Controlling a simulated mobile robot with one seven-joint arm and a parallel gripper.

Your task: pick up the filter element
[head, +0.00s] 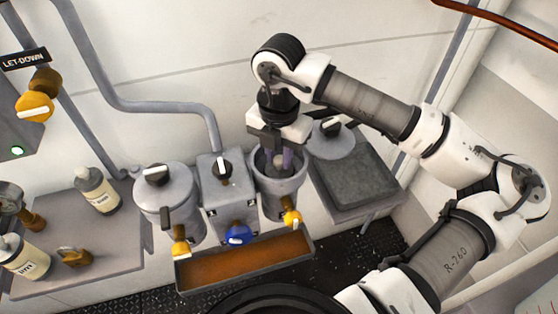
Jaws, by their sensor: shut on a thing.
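The filter element (280,163) shows only in part, as a pale, slightly purple piece inside the open grey canister (278,196). My gripper (278,154) points down into the mouth of this canister and is shut on the filter element. The fingertips and most of the element are hidden by the gripper body and the canister wall. I cannot tell whether the element is raised off the canister floor.
A closed canister (165,205) and a grey block (222,190) stand left. A rusty drip tray (245,262) lies in front. Bottles (97,190) stand farther left.

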